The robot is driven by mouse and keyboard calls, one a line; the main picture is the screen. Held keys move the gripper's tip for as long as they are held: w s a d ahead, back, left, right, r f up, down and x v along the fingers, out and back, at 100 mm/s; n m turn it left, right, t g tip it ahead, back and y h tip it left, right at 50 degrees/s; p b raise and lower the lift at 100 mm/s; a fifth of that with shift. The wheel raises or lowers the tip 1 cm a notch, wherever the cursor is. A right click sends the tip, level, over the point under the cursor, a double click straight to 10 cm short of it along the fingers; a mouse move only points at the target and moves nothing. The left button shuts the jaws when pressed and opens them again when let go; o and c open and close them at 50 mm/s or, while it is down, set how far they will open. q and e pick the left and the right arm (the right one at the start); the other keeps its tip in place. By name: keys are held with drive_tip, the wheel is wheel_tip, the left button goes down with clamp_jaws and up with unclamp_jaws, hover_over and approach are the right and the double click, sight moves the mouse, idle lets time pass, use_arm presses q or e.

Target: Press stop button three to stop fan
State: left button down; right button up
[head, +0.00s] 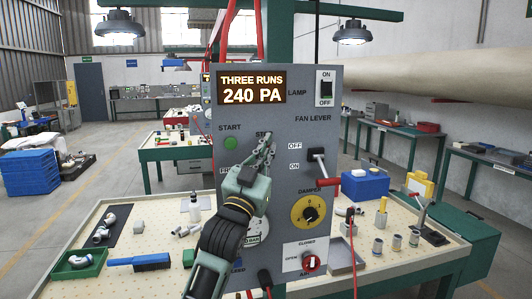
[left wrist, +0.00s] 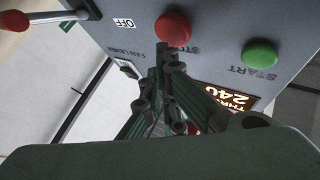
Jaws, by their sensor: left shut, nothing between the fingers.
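A grey control panel (head: 345,225) stands on the bench, its display (head: 252,87) reading "THREE RUNS 240 PA". The red stop button (left wrist: 172,28) shows in the left wrist view, beside the green start button (left wrist: 260,53); the start button (head: 231,143) also shows in the head view. My left gripper (head: 268,146) is shut and empty in front of the stop label, hiding the stop button in the head view. In the left wrist view its fingertips (left wrist: 160,72) appear just short of the red button; contact is not visible. My right gripper is not in view.
The fan lever (head: 328,182) with its red handle juts out right of my gripper. A yellow damper dial (head: 311,208) and a red air valve (head: 311,263) sit lower. Pipe fittings (head: 104,228), a green tray (head: 80,262) and a blue box (head: 365,184) lie on the bench.

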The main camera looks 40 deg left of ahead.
use_arm(q)
drive_tip(key=shift+w+a, duration=0.1)
drive_tip(key=shift+w+a, duration=0.15)
drive_tip(key=shift+a, duration=0.1)
drive_tip(key=shift+w+a, duration=0.35)
idle(0.9)
idle(0.3)
drive_tip(key=shift+s+d, duration=0.6)
drive_tip(key=shift+d, duration=0.1)
drive_tip(key=s+d+p, duration=0.1)
drive_tip(key=s+d, duration=0.2)
drive_tip(key=shift+s+d, duration=0.1)
drive_tip(key=shift+d, duration=0.3)
